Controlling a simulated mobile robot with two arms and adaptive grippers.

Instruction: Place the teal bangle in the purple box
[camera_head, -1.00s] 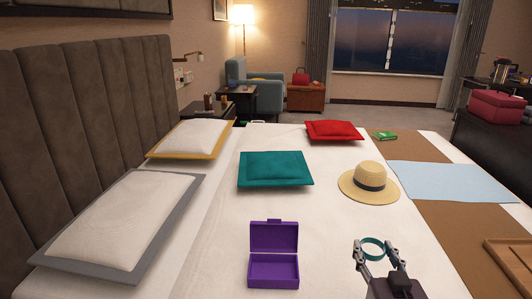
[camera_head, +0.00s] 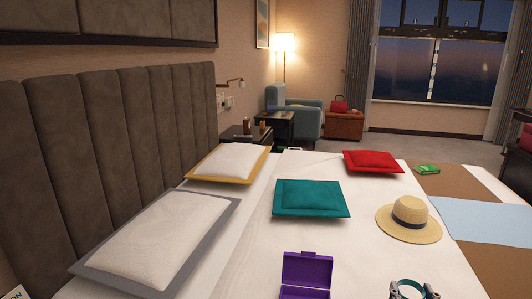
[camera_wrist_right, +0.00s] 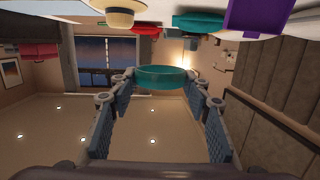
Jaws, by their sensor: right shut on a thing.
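The teal bangle (camera_head: 409,283) is a thin ring held at the fingertips of my right gripper (camera_head: 412,294), at the bottom edge of the head view. In the right wrist view the bangle (camera_wrist_right: 161,78) spans between the two fingers of the right gripper (camera_wrist_right: 160,86). The purple box (camera_head: 307,271) stands on the bed with its lid raised, left of the gripper and apart from it. Its lower part is cut off by the frame. The box also shows at the top of the right wrist view (camera_wrist_right: 258,16). My left gripper is not in view.
On the bed (camera_head: 220,262), a teal cushion (camera_head: 311,198) lies behind the box and a straw hat (camera_head: 410,219) behind the gripper. Bare white bedding lies between the box and the gripper.

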